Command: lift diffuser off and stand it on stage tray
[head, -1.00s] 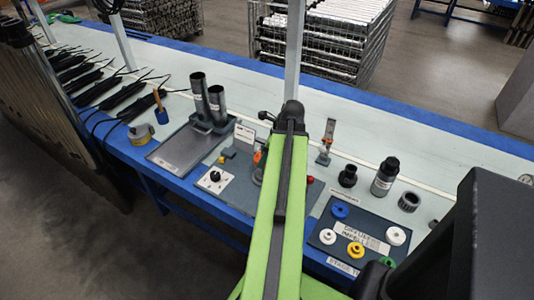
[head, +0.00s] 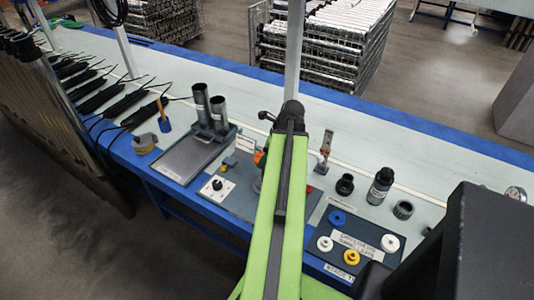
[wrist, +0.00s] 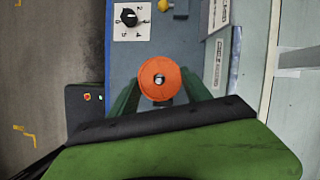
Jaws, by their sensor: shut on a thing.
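My gripper (wrist: 160,92) is shut on an orange round part, which I take to be the diffuser (wrist: 160,70). The green fingers lie on either side of it, and a metal shaft end or nut shows at its centre. I cannot tell whether it sits down or is raised. In the head view only a sliver of the orange part (head: 258,158) shows at the left of my green arm. The dark stage tray (head: 312,243), at the lower right, holds blue, white and yellow round parts.
A dark plate with a white dial panel (head: 217,189) lies under the arm. A grey tray (head: 186,158) with two dark upright tubes (head: 210,108) is left of it. A dark bottle (head: 381,186) and black fittings (head: 345,185) stand behind the stage tray. A post (head: 294,50) rises behind.

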